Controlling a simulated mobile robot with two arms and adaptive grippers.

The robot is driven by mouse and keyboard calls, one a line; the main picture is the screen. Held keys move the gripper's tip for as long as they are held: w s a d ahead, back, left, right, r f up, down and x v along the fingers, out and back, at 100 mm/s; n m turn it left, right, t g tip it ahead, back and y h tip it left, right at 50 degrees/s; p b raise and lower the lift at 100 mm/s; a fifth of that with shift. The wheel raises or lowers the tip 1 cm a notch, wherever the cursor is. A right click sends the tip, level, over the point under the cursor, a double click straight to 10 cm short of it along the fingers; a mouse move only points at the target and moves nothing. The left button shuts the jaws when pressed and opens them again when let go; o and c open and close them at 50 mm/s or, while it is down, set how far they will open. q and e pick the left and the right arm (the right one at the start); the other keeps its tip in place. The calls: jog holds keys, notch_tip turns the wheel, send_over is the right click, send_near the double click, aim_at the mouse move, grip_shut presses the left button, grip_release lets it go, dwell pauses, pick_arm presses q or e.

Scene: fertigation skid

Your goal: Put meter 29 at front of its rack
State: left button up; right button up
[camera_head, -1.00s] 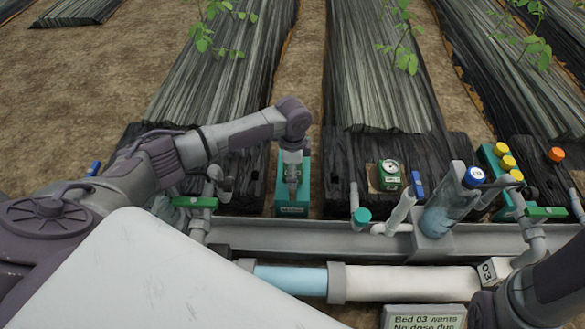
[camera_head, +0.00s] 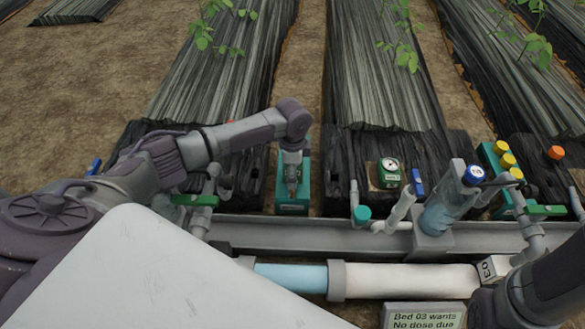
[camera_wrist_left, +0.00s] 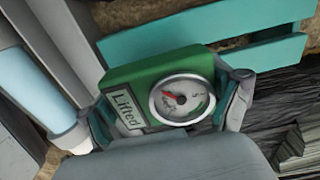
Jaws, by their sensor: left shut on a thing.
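My left gripper (camera_head: 292,190) points down over a teal rack (camera_head: 292,209) left of centre in the head view. In the left wrist view the gripper (camera_wrist_left: 172,108) is shut on a green meter (camera_wrist_left: 150,72) with a round white dial and a label reading "Lifted". The teal rack's bars (camera_wrist_left: 255,62) show just beyond the meter there. I cannot tell whether the meter touches the rack. No number 29 is readable. The held meter is mostly hidden by the gripper in the head view. My right gripper is out of view.
Another green dial device (camera_head: 389,172) sits right of the rack. A grey channel (camera_head: 320,234) and a pale pipe (camera_head: 410,279) run across the front.

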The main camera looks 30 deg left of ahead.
pick_arm(q)
jog(key=shift+f+b, duration=0.35)
jog(key=shift+f, duration=1.05)
jog(key=o, duration=0.9)
